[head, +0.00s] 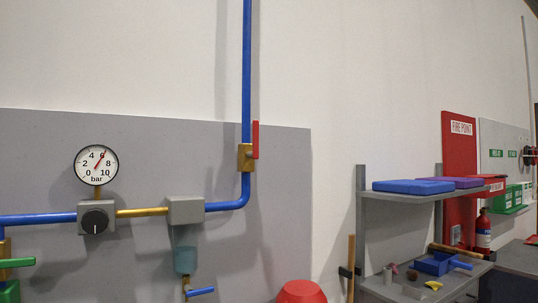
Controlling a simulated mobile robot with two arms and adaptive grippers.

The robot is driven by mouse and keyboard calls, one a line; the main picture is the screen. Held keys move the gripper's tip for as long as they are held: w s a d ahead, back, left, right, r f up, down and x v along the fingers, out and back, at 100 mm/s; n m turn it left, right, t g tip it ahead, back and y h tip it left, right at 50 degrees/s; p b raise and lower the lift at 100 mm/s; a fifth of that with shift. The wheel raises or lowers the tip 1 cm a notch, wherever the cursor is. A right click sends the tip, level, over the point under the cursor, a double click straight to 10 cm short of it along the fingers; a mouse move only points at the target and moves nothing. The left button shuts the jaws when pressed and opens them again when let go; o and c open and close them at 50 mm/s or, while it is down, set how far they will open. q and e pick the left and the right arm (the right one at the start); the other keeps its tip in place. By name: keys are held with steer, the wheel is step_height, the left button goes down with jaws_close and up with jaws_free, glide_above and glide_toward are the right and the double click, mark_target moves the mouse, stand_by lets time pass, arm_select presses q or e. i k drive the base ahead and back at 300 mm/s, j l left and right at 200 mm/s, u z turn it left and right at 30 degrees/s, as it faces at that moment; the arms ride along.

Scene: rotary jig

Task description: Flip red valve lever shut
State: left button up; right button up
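The red valve lever (256,140) stands upright beside the vertical blue pipe (246,70), parallel to it. It is on the brass valve body (245,157), at its right side, on the grey wall panel. Neither of my grippers shows in the head view, so nothing is seen touching the lever.
A pressure gauge (96,165), a grey regulator box with black knob (96,219) and a filter bowl (185,260) sit left of the valve. A green lever (18,263) is at far left. A red rounded object (300,292) is below; shelves (410,196) stand right.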

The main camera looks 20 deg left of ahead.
mark_target(254, 152)
steer(key=l+u, duration=0.2)
steer(key=u, duration=0.15)
steer(key=i+l+u, duration=0.1)
steer(key=u, duration=0.25)
steer(key=l+u, duration=0.35)
